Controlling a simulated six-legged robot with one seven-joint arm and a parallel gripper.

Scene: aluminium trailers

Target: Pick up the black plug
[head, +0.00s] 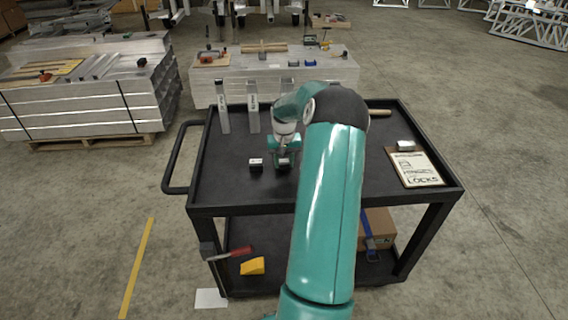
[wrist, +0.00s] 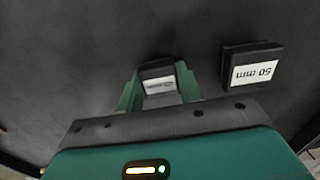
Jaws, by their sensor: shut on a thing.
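A black plug (wrist: 157,79) with a white label sits between the two green fingers of my gripper (wrist: 158,86) in the wrist view. Both fingers lie along its sides, and my gripper is shut on it. The label's print is too small to read. In the head view my gripper (head: 283,161) is low over the left part of the black cart top, and this plug shows dark between the fingertips. I cannot tell whether it touches the cart top. A second black plug (wrist: 252,68), labelled 50 mm, lies beside it; in the head view it (head: 256,166) is just left of my gripper.
The black cart (head: 330,197) has aluminium profiles (head: 222,107) at its back left. The lower shelf holds a cardboard box (head: 379,229) and a yellow block (head: 252,266). The cart's middle is partly hidden by my arm.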

